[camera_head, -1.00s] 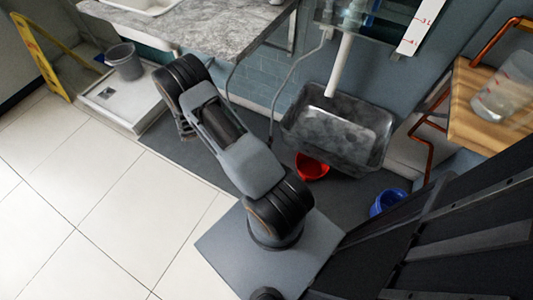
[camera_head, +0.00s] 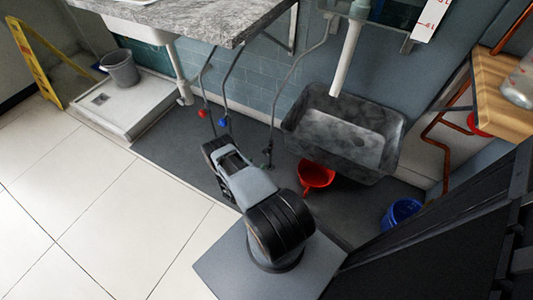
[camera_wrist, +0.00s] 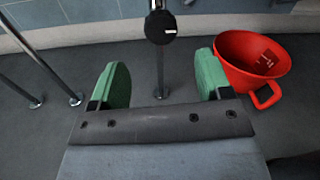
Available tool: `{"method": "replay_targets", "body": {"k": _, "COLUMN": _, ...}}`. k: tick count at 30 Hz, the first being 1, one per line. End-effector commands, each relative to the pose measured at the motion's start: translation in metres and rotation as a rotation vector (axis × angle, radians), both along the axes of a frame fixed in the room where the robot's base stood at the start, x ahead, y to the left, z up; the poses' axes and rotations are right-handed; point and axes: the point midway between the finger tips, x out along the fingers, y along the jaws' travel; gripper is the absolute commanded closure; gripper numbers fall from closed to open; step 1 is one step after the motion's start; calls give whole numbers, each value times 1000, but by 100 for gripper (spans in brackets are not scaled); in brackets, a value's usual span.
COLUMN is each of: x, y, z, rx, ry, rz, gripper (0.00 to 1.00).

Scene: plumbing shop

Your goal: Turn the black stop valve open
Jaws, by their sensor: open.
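The black stop valve's round handle (camera_wrist: 161,27) shows at the top centre of the wrist view, on a thin upright metal pipe (camera_wrist: 160,72) that meets the floor. My gripper (camera_wrist: 159,78) is open, with its two green-padded fingers wide apart and nothing between them in contact. The handle lies ahead of the fingers, near the middle of the gap, and appears apart from both. In the head view, the gripper is mostly hidden by my arm, and small dark green parts near the right-hand pipe are too small to tell apart.
Red (camera_head: 202,113) and blue (camera_head: 223,121) valves sit on pipes to the left under the grey counter (camera_head: 205,20). A red bucket (camera_wrist: 252,62) stands close on the right. A dark sink (camera_head: 345,135) overhangs behind it. A blue bucket (camera_head: 401,214) stands farther right. Tiled floor at left is clear.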

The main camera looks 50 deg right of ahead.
Motion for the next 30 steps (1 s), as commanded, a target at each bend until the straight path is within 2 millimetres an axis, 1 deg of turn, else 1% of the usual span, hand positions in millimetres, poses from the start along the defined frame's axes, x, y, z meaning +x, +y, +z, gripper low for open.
{"method": "replay_targets", "body": {"k": 1, "x": 0, "y": -12, "z": -2, "rx": -1, "ry": -1, "rz": -6, "gripper": 28}}
{"method": "replay_targets", "body": {"k": 6, "x": 6, "y": -43, "z": -2, "rx": -2, "ry": -1, "rz": -6, "gripper": 28}}
{"method": "replay_targets", "body": {"k": 12, "x": 11, "y": -73, "z": -1, "rx": 0, "ry": -2, "rz": -4, "gripper": 28}}
{"method": "replay_targets", "body": {"k": 15, "x": 13, "y": -82, "z": -1, "rx": 0, "ry": -2, "rz": -4, "gripper": 28}}
{"method": "replay_targets", "body": {"k": 21, "x": 15, "y": -93, "z": 0, "rx": 1, "ry": 0, "rz": -2, "gripper": 28}}
{"method": "replay_targets", "body": {"k": 30, "x": 15, "y": -94, "z": 0, "rx": 0, "ry": 0, "rz": -1, "gripper": 28}}
